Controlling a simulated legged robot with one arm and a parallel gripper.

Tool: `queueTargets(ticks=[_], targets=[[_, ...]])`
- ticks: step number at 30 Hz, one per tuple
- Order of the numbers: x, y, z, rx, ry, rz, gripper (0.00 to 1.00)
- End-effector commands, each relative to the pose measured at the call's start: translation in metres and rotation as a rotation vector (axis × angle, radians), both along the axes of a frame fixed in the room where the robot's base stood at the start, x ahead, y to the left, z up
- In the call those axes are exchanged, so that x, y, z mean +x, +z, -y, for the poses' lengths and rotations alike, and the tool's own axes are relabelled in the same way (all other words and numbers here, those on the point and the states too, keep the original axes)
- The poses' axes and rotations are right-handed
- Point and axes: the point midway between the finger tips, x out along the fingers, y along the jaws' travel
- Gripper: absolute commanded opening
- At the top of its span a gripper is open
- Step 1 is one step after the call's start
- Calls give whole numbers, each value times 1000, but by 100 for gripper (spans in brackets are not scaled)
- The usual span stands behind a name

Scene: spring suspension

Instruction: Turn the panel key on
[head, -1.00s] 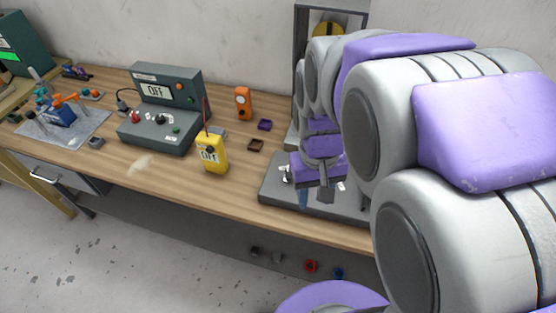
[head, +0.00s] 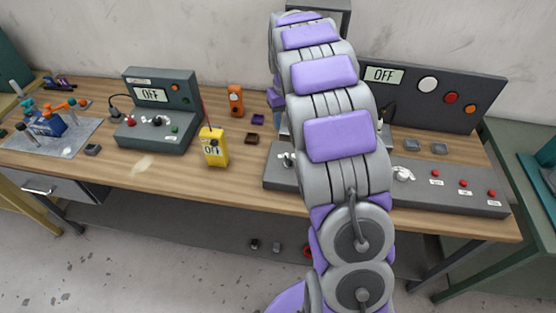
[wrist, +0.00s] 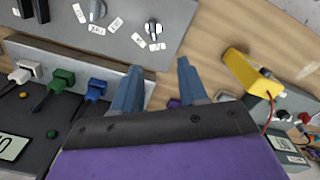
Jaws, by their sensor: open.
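In the head view, a dark upright panel (head: 447,92) with an OFF display stands at the back right of the bench, above a grey sloped base (head: 450,198). A silver key-like knob (head: 403,174) sits on this base, and another (head: 287,160) is left of my arm. In the wrist view, a silver knob (wrist: 152,29) with white labels shows on a grey plate (wrist: 175,12) above my fingertips. My gripper (wrist: 158,80) is open, with bare wood between its fingers and nothing touching them. My arm hides the gripper and the panel's middle in the head view.
Clear wood lies along the bench's front left.

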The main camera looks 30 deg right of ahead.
Motion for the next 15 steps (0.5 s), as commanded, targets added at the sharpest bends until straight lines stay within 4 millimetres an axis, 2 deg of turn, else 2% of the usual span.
queueTargets(ticks=[6,15], targets=[[4,-16,13,10,-1,1,43],[3,-68,0,-3,0,-2,43]])
